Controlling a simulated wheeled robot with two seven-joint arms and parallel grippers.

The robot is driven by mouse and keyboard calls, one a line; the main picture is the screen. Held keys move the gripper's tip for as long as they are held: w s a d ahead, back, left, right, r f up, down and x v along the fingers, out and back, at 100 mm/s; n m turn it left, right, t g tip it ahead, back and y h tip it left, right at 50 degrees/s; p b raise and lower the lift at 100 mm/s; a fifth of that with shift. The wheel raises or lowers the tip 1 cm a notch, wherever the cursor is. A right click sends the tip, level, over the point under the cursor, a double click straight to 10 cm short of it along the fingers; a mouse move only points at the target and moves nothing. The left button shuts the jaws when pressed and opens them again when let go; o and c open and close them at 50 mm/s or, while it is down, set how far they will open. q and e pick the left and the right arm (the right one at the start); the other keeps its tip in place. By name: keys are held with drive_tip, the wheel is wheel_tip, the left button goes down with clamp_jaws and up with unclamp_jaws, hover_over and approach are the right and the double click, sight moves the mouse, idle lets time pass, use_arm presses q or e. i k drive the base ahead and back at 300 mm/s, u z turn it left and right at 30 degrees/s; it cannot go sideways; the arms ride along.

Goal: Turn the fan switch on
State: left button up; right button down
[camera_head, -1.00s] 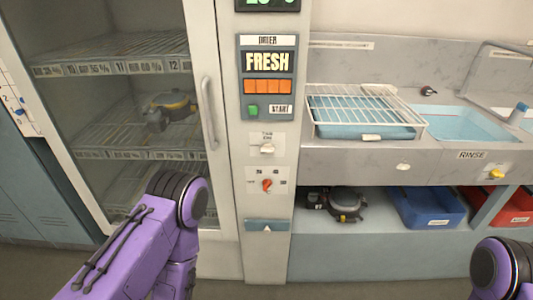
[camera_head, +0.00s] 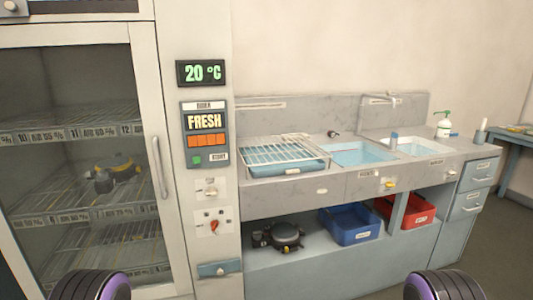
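The drier's control column stands between the glass door and the sink counter. On it, a white plate carries a pale knob (camera_head: 210,191). Below that, another plate carries a red-orange rotary knob (camera_head: 214,226), which looks tilted from upright. The small labels around both knobs are too small to read, so I cannot tell which is the fan switch. Above them, the control panel (camera_head: 205,134) reads FRESH, and a display (camera_head: 202,72) reads 20 °C. Only dark, purple-edged parts of my two arms show at the bottom edge. Neither gripper is in view, and nothing of mine touches the knobs.
The closed glass door (camera_head: 85,125) with its vertical handle (camera_head: 159,167) is left of the column; an apparatus (camera_head: 112,174) sits on a shelf inside. Right are a wire rack (camera_head: 283,150), basins (camera_head: 362,152), a blue bin (camera_head: 349,226) and a red bin (camera_head: 412,211).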

sight(211, 191)
drive_tip(key=u, duration=0.2)
drive_tip(key=i, duration=1)
drive_tip(key=u, duration=0.35)
